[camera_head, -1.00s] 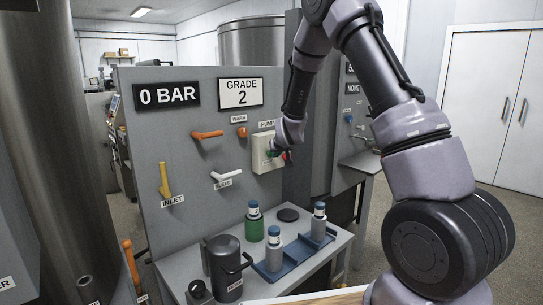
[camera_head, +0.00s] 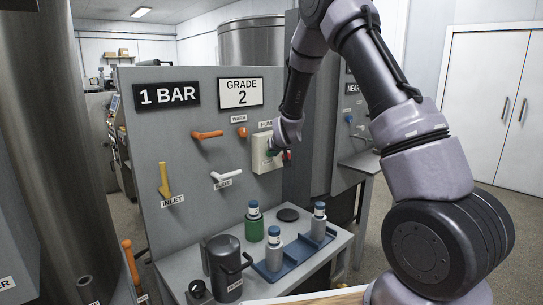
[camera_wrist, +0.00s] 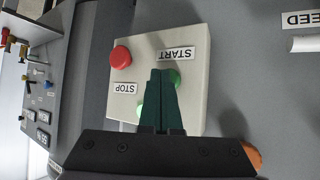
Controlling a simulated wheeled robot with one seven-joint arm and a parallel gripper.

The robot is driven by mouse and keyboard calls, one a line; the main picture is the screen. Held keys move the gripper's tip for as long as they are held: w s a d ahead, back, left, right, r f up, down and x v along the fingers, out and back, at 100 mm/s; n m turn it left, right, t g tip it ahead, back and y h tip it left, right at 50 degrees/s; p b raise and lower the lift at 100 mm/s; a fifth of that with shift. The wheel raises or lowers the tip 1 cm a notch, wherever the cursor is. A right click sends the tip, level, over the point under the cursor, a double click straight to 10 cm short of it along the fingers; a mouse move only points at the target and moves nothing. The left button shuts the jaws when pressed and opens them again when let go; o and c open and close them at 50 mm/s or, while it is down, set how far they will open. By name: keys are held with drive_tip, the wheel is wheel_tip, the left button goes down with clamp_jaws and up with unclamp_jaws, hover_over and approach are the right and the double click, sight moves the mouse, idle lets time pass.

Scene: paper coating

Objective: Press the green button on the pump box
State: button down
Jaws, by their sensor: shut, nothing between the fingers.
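The pump box (camera_head: 262,161) is a pale box on the grey panel, partly hidden by my wrist in the head view. In the wrist view its face (camera_wrist: 190,112) has a red button (camera_wrist: 121,55) by a STOP label and a green button (camera_wrist: 175,77) by a START label. In the head view my gripper (camera_head: 271,149) is at the box front.
The panel has a pressure sign (camera_head: 168,95) reading 1 BAR, a GRADE 2 sign (camera_head: 240,92), an orange handle (camera_head: 207,135), a yellow inlet lever (camera_head: 164,180) and a white bleed lever (camera_head: 227,175). Below, bottles, a blue tray (camera_head: 272,281) and a dark jug (camera_head: 223,268) occupy the bench.

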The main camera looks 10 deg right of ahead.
idle(0.3)
drive_tip(key=shift+s+d, duration=0.5)
drive_tip(key=shift+s, duration=0.25)
drive_tip(key=shift+s+d, duration=0.7)
drive_tip(key=shift+s, duration=0.35)
drive_tip(key=shift+s+d, duration=0.7)
drive_tip(key=shift+s, duration=0.3)
